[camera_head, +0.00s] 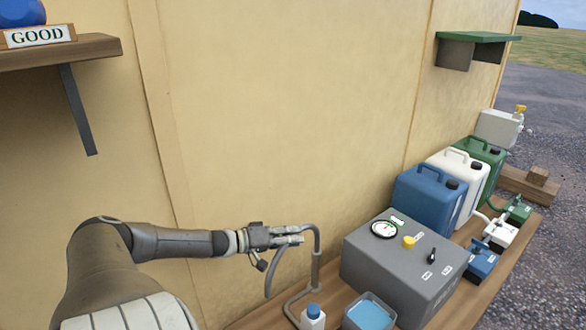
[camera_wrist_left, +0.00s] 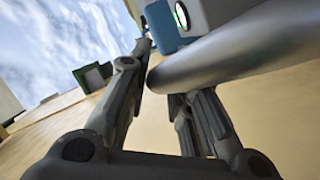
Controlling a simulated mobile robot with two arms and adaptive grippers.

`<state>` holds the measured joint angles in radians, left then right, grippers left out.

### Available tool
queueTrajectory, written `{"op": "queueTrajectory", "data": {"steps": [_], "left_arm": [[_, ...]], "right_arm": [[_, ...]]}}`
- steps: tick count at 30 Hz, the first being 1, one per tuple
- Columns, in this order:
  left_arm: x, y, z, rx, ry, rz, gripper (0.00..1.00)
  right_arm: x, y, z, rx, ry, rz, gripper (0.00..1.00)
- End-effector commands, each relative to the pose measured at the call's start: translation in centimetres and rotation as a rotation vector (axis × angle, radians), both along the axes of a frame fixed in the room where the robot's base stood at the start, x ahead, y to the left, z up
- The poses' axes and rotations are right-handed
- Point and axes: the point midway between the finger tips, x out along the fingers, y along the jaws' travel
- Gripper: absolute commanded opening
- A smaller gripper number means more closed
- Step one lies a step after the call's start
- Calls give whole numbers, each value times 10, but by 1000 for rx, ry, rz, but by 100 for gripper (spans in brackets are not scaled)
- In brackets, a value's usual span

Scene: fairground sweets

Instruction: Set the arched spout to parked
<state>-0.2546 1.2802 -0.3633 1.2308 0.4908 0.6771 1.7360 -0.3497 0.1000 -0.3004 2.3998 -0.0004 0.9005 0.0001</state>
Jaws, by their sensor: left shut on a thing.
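The arched spout (camera_head: 316,256) is a grey bent tube that rises from the bench and curves over at the top. My left gripper (camera_head: 290,237) is shut on the top of the arched spout, near its bend. In the left wrist view the spout's thick grey tube (camera_wrist_left: 225,55) runs between the fingers of my left gripper (camera_wrist_left: 155,90). A grey hose hangs down on the left of the spout. The right gripper is not in view. No parked mark can be made out.
On the bench (camera_head: 508,258) stand a grey box with a dial (camera_head: 400,275), a tray of blue liquid (camera_head: 369,314), a small white bottle (camera_head: 312,318), and blue (camera_head: 425,200), white (camera_head: 460,180) and green (camera_head: 485,160) canisters. A shelf (camera_head: 60,52) juts out at upper left.

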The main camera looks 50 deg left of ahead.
Motion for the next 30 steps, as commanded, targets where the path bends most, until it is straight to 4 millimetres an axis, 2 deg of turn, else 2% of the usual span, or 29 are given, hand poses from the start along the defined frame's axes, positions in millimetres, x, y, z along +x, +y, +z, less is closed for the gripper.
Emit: {"op": "queueTrajectory", "data": {"steps": [13, 14, 18, 30], "left_arm": [[1, -2, 3, -1, -7, -10, 0], [1, -2, 3, -1, -7, -10, 23], [1, -1, 2, -1, -6, -8, 41], [-2, 1, 0, 0, 0, -5, 41]], "right_arm": [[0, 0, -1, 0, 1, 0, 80], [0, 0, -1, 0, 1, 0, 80], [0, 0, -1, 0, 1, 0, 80], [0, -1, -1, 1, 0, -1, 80]]}}
